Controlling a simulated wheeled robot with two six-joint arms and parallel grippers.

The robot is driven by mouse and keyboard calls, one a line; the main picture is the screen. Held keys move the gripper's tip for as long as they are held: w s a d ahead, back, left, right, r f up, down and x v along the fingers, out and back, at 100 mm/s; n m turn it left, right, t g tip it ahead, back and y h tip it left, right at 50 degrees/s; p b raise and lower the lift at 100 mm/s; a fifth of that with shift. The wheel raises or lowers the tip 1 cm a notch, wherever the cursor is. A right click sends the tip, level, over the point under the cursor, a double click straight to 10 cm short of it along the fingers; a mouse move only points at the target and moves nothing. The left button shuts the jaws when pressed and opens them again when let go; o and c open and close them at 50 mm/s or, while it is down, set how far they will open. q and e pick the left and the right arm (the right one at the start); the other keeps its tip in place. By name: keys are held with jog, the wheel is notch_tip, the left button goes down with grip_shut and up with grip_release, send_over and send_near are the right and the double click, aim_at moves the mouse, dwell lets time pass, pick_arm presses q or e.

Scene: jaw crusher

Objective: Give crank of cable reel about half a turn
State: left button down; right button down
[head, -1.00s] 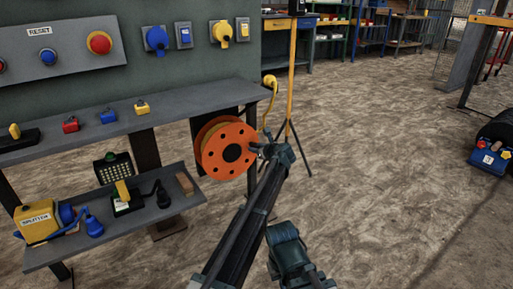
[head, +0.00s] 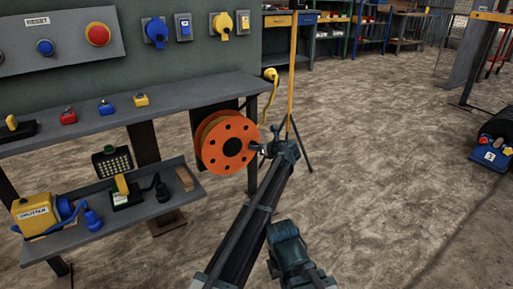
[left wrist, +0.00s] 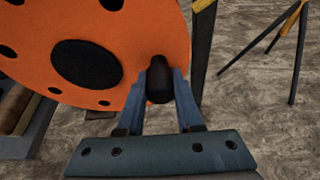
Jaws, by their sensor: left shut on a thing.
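The cable reel (head: 214,148) is an orange disc with round holes and a black hub, mounted at the right end of the workbench. It also fills the upper left of the left wrist view (left wrist: 110,62). Its crank handle (left wrist: 159,80) is a short black knob near the disc's right rim. My left gripper (head: 262,149) is at the right edge of the reel, and in the left wrist view its two blue-grey fingers (left wrist: 160,88) are shut around the knob. In the head view the fingers mostly hide the knob. My right gripper is not clearly in view.
The workbench (head: 190,101) carries several small coloured padlock-like items. A lower shelf (head: 110,232) holds a yellow splitter box (head: 36,215) and plugs. A yellow hooked piece (head: 270,90) and a yellow pole on a dark tripod (head: 291,75) stand just behind the gripper.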

pick_arm(q)
jog(key=c, duration=0.6)
grip_release()
jog(key=shift+o, duration=0.2)
